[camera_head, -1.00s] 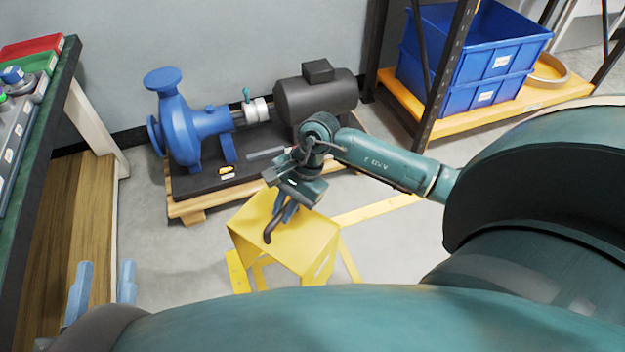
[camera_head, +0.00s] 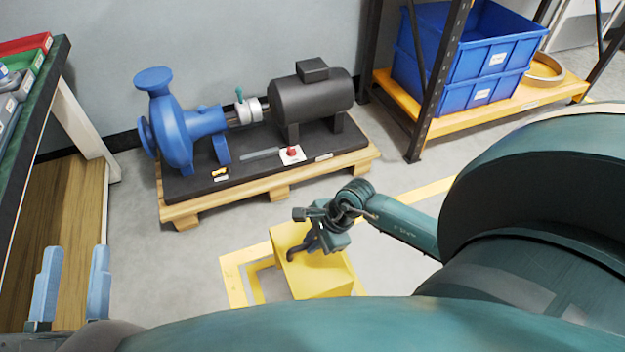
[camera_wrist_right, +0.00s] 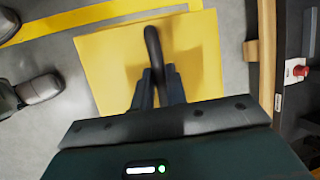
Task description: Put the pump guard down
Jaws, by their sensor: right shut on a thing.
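The pump guard (camera_head: 318,277) is a yellow box-like cover with a dark handle on top. In the head view it is low in the middle, over or close to a yellow floor marking (camera_head: 233,280); I cannot tell whether it touches the floor. My right gripper (camera_head: 312,243) is above it, shut on its handle. The right wrist view shows the guard (camera_wrist_right: 205,60) with the fingers (camera_wrist_right: 158,88) at the dark handle (camera_wrist_right: 152,45). My left gripper (camera_head: 72,285) is at the lower left, its two blue fingers apart with nothing between them.
A blue pump (camera_head: 180,125) and dark motor (camera_head: 312,98) stand on a wooden pallet (camera_head: 185,215) behind the guard. A rack with blue crates (camera_head: 465,95) is at the back right. A workbench (camera_head: 45,100) is at the left. Grey floor lies open around the marking.

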